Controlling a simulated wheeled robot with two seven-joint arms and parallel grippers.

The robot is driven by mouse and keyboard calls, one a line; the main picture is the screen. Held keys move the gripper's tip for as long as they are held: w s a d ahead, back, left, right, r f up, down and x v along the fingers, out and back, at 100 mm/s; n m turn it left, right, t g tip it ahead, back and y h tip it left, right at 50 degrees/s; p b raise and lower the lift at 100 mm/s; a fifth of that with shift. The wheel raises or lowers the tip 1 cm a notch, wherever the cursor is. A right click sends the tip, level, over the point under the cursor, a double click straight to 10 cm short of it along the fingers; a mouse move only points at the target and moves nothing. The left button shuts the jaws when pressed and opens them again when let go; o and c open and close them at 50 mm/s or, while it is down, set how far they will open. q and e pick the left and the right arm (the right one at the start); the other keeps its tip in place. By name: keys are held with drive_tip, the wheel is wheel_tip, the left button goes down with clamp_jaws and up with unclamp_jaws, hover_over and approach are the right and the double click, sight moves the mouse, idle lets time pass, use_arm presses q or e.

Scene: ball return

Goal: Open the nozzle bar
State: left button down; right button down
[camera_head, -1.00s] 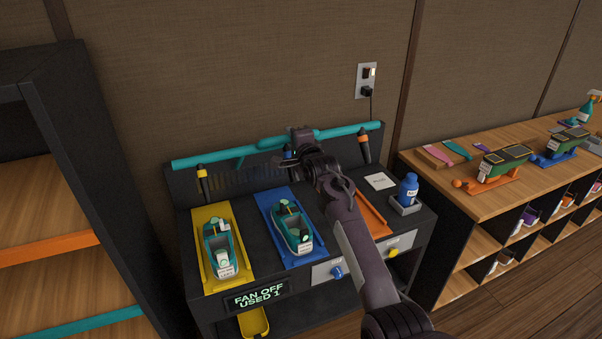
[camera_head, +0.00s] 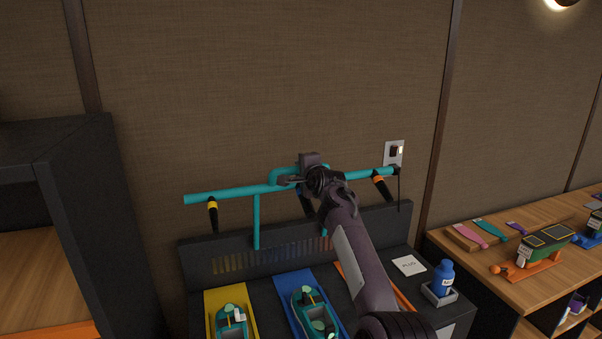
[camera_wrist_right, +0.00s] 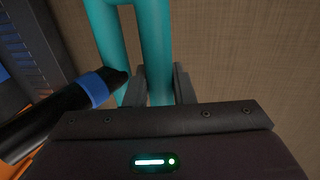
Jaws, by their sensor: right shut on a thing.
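The teal nozzle bar (camera_head: 228,194) stands raised above the machine's back panel on a teal upright post (camera_head: 256,222). Several dark nozzles hang from it, among them a yellow-banded one (camera_head: 212,213) and an orange-banded one (camera_head: 381,186). My right gripper (camera_head: 298,177) is shut on the bar's teal handle near its middle. In the right wrist view the teal tube (camera_wrist_right: 157,50) runs between the two fingers, with the blue-banded nozzle (camera_wrist_right: 85,92) to the left. My arm hides part of the bar. My left gripper is not in view.
Below the bar are a yellow lane (camera_head: 228,295) and a blue lane (camera_head: 291,279), each with a teal boat. A blue bottle (camera_head: 443,274) stands at the machine's right. A dark shelf (camera_head: 80,165) is at left, and a wooden shelf unit (camera_head: 500,262) at right.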

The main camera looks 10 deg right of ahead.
drive_tip(key=shift+r, duration=0.1)
drive_tip(key=c, duration=1.4)
unclamp_jaws()
drive_tip(key=shift+o, duration=0.2)
drive_tip(key=shift+s, duration=0.1)
drive_tip(key=shift+s+b, duration=0.35)
drive_tip(key=shift+s, duration=0.2)
drive_tip(key=b+v, duration=0.2)
drive_tip(key=v, duration=0.3)
drive_tip(key=shift+v, duration=0.8)
drive_tip(key=shift+d+r, duration=0.1)
